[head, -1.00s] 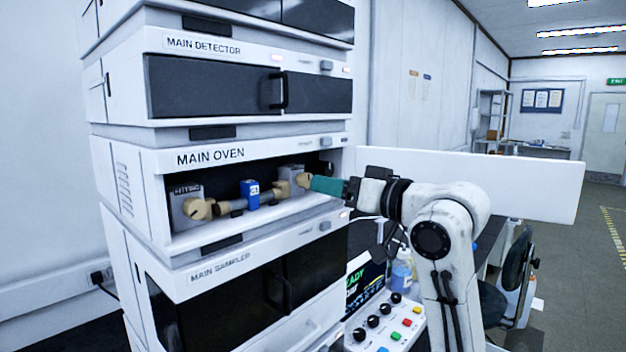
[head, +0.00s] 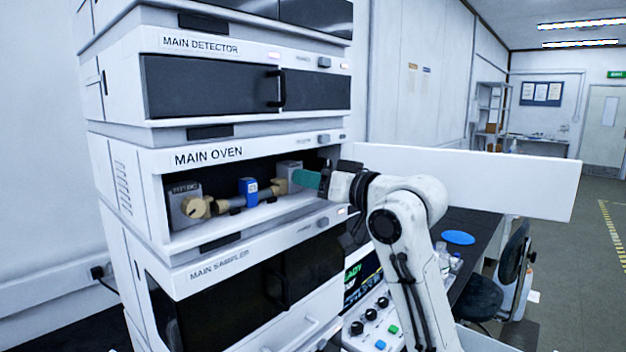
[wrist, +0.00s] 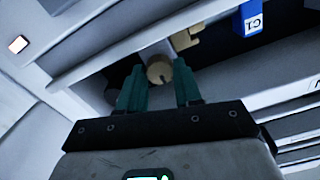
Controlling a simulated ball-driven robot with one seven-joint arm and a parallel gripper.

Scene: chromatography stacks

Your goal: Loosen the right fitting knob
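The right fitting knob (wrist: 159,70) is a round tan knob in the wrist view, lying between the tips of my gripper's teal fingers (wrist: 161,78). One finger is on each side of it, with narrow gaps showing, so the fingers look open around it. In the head view my gripper (head: 299,178) reaches into the right end of the open main oven (head: 165,205), and its fingers hide the right knob. The blue-labelled column (head: 249,191) lies across the oven, with the left tan knob (head: 198,208) at its other end.
The white oven door (head: 510,182) stands open to the right, behind my arm. The main detector (head: 205,88) is above and the main sampler (head: 235,295) below. The oven's lower front edge lies close under my gripper. A control panel (head: 370,328) stands at lower right.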

